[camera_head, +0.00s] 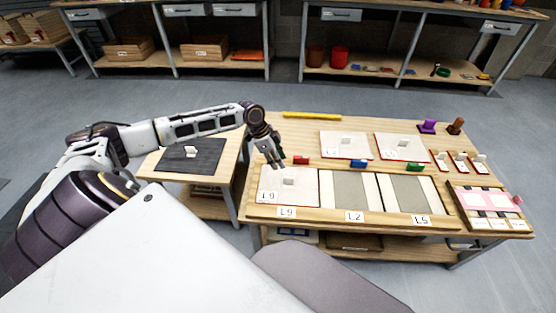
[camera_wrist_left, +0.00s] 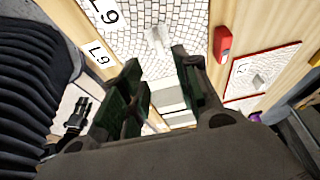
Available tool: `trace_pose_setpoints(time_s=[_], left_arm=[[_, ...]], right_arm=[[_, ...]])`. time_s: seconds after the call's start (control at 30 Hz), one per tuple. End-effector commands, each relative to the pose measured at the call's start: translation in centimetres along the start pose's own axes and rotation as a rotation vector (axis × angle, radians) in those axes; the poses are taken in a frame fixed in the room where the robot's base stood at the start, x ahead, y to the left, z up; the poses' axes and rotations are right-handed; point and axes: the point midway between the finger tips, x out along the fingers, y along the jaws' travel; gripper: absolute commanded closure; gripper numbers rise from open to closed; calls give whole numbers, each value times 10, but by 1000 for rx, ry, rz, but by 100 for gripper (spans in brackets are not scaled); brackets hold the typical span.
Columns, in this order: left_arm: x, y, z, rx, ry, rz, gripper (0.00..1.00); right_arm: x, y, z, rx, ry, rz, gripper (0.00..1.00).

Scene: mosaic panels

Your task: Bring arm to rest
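My left gripper (camera_head: 274,165) is over the table just above the back left of the L9 panel (camera_head: 275,195). In the left wrist view its two fingers (camera_wrist_left: 158,85) stand apart with nothing between them. The L9 panel lies in the left slot, above the L9 label (camera_head: 286,212), with a pale knob on top. The slots above the L2 label (camera_head: 354,216) and L5 label (camera_head: 421,221) show bare grey. Two more pale panels, one left (camera_head: 345,146) and one right (camera_head: 399,148), lie behind. A dark claw-like part, perhaps my right gripper (camera_wrist_left: 76,116), shows small in the wrist view.
Red (camera_head: 301,160), blue (camera_head: 358,163) and green (camera_head: 414,168) blocks sit along the slots' back edge. A side table with a dark mat (camera_head: 191,155) stands left. Purple (camera_head: 427,127) and brown (camera_head: 456,126) pieces stand back right, near a pink-topped board (camera_head: 485,201).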

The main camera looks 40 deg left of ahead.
Motion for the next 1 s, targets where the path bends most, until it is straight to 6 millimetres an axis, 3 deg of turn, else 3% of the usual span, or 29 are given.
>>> trace_pose_setpoints(time_s=[0.63,0.77,1.0], left_arm=[[5,5,-2,3,-1,5,68],[18,19,-7,12,-6,18,68],[54,68,-26,32,-17,48,68]], right_arm=[[-2,0,0,1,1,1,60],[-8,1,-4,2,6,2,60],[-32,5,-16,4,21,8,60]])
